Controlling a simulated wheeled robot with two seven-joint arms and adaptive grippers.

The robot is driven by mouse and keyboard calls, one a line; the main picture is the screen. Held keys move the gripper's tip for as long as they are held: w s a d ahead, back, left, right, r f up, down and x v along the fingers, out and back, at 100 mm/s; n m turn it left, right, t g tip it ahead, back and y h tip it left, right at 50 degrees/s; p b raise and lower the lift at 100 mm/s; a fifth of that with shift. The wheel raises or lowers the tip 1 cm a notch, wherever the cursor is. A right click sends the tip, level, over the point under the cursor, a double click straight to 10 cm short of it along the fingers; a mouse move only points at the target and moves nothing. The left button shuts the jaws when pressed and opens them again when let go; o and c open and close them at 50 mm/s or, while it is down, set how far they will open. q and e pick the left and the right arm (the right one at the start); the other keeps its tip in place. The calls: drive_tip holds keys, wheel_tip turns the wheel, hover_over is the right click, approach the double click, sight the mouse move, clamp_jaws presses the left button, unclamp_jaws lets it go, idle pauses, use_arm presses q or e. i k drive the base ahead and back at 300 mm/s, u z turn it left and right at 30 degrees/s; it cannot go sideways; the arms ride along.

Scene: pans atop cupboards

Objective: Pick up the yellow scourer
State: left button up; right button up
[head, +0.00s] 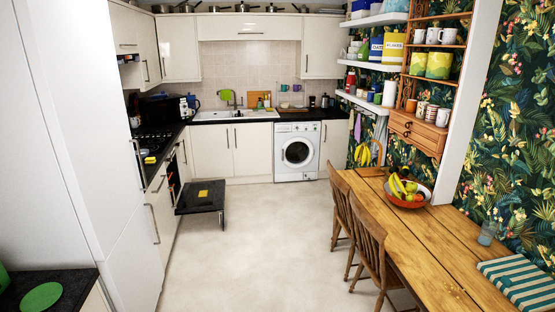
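A small yellow patch (203,193) lies on the dark inner face of the lowered appliance door (198,207) at left of centre. It may be the yellow scourer, but it is too small to be sure. A second small yellow item (150,160) is at the front of the dark left worktop, below the hob; what it is cannot be told. Neither of my grippers is in view.
The pale floor (265,240) is clear in the middle. The lowered door juts into it from the left cupboards. Wooden chairs (368,240) and a long wooden table (425,245) with a fruit bowl (423,202) line the right. A washing machine (297,152) stands at the back.

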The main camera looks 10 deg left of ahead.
sight(148, 161)
drive_tip(key=i, duration=2)
drive_tip(key=u, duration=0.25)
drive_tip(key=i, duration=1.95)
drive_tip(key=u, duration=1.25)
drive_tip(key=i, duration=1.75)
drive_tip(key=u, duration=1)
